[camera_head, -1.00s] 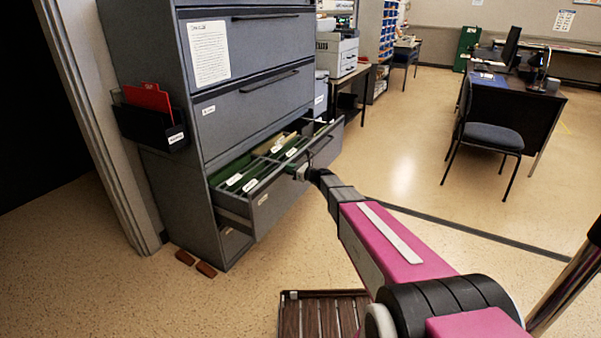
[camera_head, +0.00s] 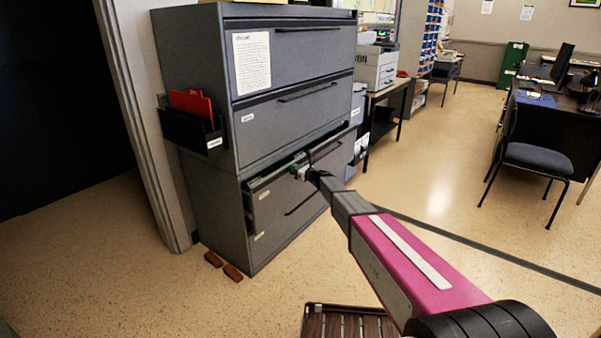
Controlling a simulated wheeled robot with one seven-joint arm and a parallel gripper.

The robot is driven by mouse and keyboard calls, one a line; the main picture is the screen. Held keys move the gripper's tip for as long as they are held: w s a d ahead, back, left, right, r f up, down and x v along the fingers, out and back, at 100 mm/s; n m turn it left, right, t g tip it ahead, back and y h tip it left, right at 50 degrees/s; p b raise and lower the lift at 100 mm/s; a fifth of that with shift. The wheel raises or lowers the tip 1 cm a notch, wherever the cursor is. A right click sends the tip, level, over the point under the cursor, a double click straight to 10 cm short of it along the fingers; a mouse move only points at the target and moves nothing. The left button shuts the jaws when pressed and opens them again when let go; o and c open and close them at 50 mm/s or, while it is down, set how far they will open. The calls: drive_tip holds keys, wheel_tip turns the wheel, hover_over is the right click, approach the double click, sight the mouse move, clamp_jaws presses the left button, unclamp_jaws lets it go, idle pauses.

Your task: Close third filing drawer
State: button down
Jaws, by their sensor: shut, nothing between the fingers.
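The grey filing cabinet (camera_head: 209,200) stands left of centre with its drawers stacked on the right-hand face. The third drawer (camera_head: 272,197) from the top stands out only slightly, with a narrow dark gap along its upper edge. Its files are almost wholly hidden. My gripper (camera_head: 299,168) is shut and empty at the upper part of this drawer's front, near its middle. It seems to touch the front, but the wrist partly hides the contact. The two drawers above (camera_head: 290,115) and the bottom drawer (camera_head: 272,238) look closed.
A black holder with a red folder (camera_head: 192,104) hangs on the cabinet's left side. A printer table (camera_head: 402,88) stands right of the cabinet, and a blue chair (camera_head: 538,158) farther right. Floor between is clear.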

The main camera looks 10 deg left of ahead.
drive_tip(key=shift+x, duration=1.1)
drive_tip(key=v, duration=1.4)
drive_tip(key=n+g+h, duration=0.2)
drive_tip(key=n+h, duration=0.1)
drive_tip(key=n, duration=1.5)
approach(265, 182)
drive_tip(key=x, duration=0.7)
drive_tip(key=shift+w+a+f, duration=0.2)
drive_tip(key=shift+w+f, duration=0.05)
drive_tip(key=shift+f, duration=0.2)
drive_tip(key=shift+w+a, duration=0.4)
drive_tip(key=shift+a, duration=0.35)
drive_tip(key=shift+a, duration=0.1)
